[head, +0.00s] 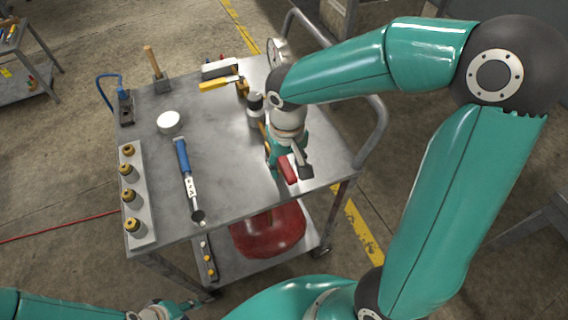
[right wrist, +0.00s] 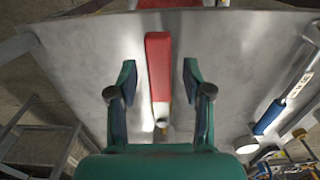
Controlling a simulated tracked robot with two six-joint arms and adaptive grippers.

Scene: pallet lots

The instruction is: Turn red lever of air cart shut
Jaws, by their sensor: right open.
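The red lever (head: 288,170) is at the right front of the grey metal cart top (head: 235,175). In the right wrist view the red lever (right wrist: 158,62) runs lengthwise between my right fingers, with a gap on each side. A brass-coloured part shows at its near end. My right gripper (right wrist: 158,82) is open and over the lever; in the head view my right gripper (head: 284,158) partly hides the lever and its valve. My left gripper (head: 178,308) is low at the bottom edge, away from the cart top; its fingers are too small to judge.
A blue-handled tool (head: 183,158), a white round tin (head: 169,122) and a strip with several brass fittings (head: 129,169) lie on the left of the top. A hammer (head: 154,68) stands behind. A red tank (head: 268,232) is on the lower shelf. A grey handle rail (head: 372,130) borders the right side.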

